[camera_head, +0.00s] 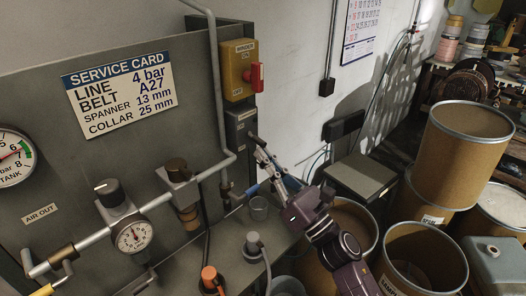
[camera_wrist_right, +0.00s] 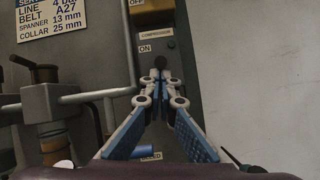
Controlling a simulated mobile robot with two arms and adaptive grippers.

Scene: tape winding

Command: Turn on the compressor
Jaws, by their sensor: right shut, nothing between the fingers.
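The compressor switch is a grey box (camera_head: 236,124) on the panel's right edge, below a yellow box. In the right wrist view its grey face (camera_wrist_right: 178,47) carries a "COMPRESSOR" label and an "ON" label (camera_wrist_right: 145,48). A dark round knob or lever end (camera_wrist_right: 160,62) sits just beyond my fingertips; I cannot tell if they touch it. My right gripper (camera_head: 256,142) is shut and empty, pointing at the box's face. It also shows in the right wrist view (camera_wrist_right: 160,80), partly hiding the lower face. My left gripper is not in view.
The yellow box (camera_head: 238,70) with a red handle (camera_head: 257,77) is just above. Pipes and gauges fill the panel at left. Cardboard drums (camera_head: 462,150) crowd the right.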

